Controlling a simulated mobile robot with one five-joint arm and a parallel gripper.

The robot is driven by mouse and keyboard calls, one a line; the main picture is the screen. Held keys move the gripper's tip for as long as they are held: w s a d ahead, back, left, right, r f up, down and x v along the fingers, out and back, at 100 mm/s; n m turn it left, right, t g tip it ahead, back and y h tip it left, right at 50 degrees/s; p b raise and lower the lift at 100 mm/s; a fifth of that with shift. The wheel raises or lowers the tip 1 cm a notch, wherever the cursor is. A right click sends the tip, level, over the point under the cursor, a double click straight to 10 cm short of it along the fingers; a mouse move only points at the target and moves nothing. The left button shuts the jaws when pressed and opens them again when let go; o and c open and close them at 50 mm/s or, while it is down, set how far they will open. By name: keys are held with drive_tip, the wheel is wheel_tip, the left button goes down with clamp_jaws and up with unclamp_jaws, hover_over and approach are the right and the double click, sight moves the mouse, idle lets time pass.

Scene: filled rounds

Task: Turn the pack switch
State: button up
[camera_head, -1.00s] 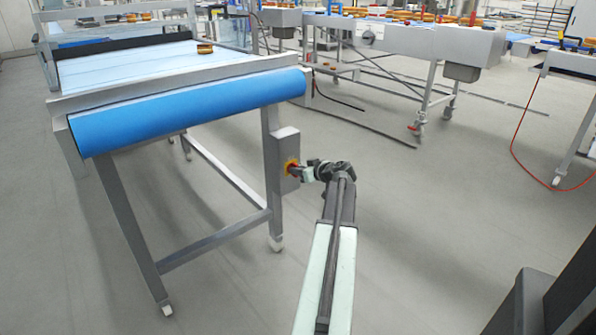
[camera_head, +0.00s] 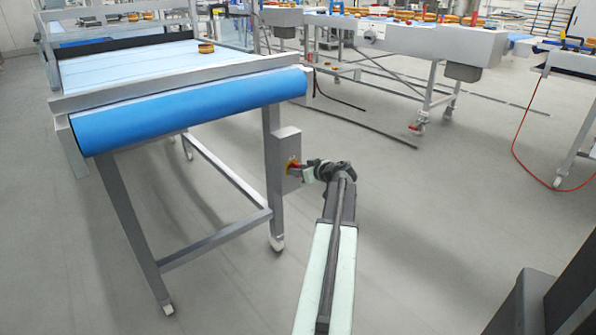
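The pack switch (camera_head: 291,167) is a small red knob on a yellow plate, on the grey box (camera_head: 284,150) fixed to the right front leg of the blue-belted conveyor. My gripper (camera_head: 303,172) is at the end of my arm, right at the knob and partly covering it. Its pale fingers look to be at or around the knob. It is too small to tell whether they are shut on it or how the knob is turned.
The conveyor's blue roller end (camera_head: 190,112) hangs above and left of the switch. A round filled item (camera_head: 206,47) lies on its belt. Another conveyor (camera_head: 410,38) with several rounds stands behind. A red cable (camera_head: 516,150) lies at the right. The floor between is clear.

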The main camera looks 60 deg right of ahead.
drive_tip(key=p+v, duration=0.3)
drive_tip(key=v, duration=0.4)
drive_tip(key=shift+s, duration=0.3)
drive_tip(key=shift+a+r, duration=0.1)
drive_tip(key=shift+a, duration=0.05)
drive_tip(key=w+a+f+n+g+y+p, duration=0.1)
drive_tip(key=w+a+f+g+y, duration=0.1)
drive_tip(key=w+a, duration=0.6)
drive_tip(key=w+a+f+n+g+y+p, duration=0.1)
drive_tip(key=w+a+f+y, duration=0.3)
drive_tip(key=a, duration=0.9)
drive_tip(key=w+a+r+n+g+y+p, duration=0.1)
drive_tip(key=w+a+g, duration=0.1)
drive_tip(key=w+a, duration=0.65)
drive_tip(key=s+a+f+g+h+p, duration=0.1)
drive_tip(key=s+a+g, duration=0.15)
drive_tip(key=a, duration=1.05)
drive_tip(key=s+a+f+g+h+p, duration=0.1)
drive_tip(key=s+a+g+p, duration=0.15)
drive_tip(key=a, duration=0.95)
drive_tip(key=s+a+f+g+h+p, duration=0.1)
drive_tip(key=a+g, duration=0.2)
drive_tip(key=a, duration=1)
wheel_tip(320, 180, up, 38)
drive_tip(key=p, duration=3.7)
drive_tip(key=shift+d+n, duration=0.25)
drive_tip(key=shift+n, duration=0.05)
